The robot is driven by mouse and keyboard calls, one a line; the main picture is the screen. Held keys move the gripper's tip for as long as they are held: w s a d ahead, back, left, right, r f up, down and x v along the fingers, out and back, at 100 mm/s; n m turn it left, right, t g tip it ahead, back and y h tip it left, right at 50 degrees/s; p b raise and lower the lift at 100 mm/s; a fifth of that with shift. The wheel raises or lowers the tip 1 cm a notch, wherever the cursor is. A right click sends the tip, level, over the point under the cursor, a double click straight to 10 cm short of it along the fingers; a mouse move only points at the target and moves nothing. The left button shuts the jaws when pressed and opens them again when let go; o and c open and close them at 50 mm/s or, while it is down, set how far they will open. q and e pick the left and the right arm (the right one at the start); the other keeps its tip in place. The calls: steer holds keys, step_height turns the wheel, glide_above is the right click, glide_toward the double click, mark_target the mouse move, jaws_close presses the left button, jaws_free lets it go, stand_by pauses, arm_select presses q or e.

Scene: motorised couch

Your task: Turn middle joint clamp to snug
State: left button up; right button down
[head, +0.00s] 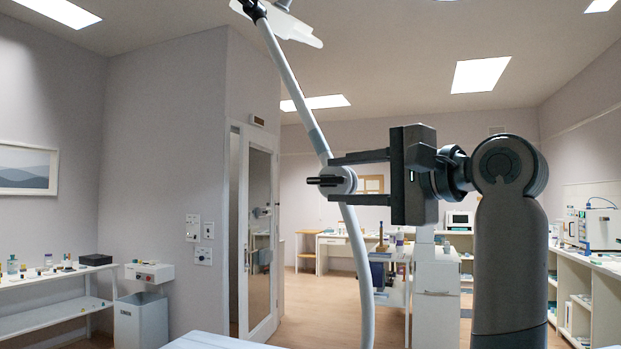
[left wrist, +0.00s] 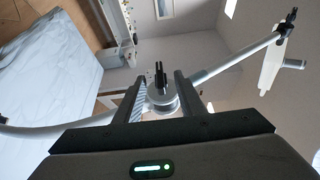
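The middle joint clamp (head: 343,180) is a round grey-white hub with a black lever (head: 318,181) pointing left, set where the two lengths of a pale jointed arm meet. My left gripper (head: 335,179) reaches in from the right, one finger above the hub and one below. It is open, and gaps show between hub and fingers. In the left wrist view the hub (left wrist: 162,98) sits between the two fingers, its black lever (left wrist: 160,74) pointing away from the palm. My right gripper is not in view.
The upper tube (head: 290,78) rises left to a black top joint (head: 252,8) and white head piece (head: 290,25). The lower tube (head: 362,270) curves down beside the gripper. A white padded surface (left wrist: 50,80) shows in the left wrist view. Shelves (head: 590,290) stand far right.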

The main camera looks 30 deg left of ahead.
mark_target(320, 181)
arm_select(q)
steer(key=p+x, duration=0.1)
steer(key=x, duration=0.7)
jaws_close()
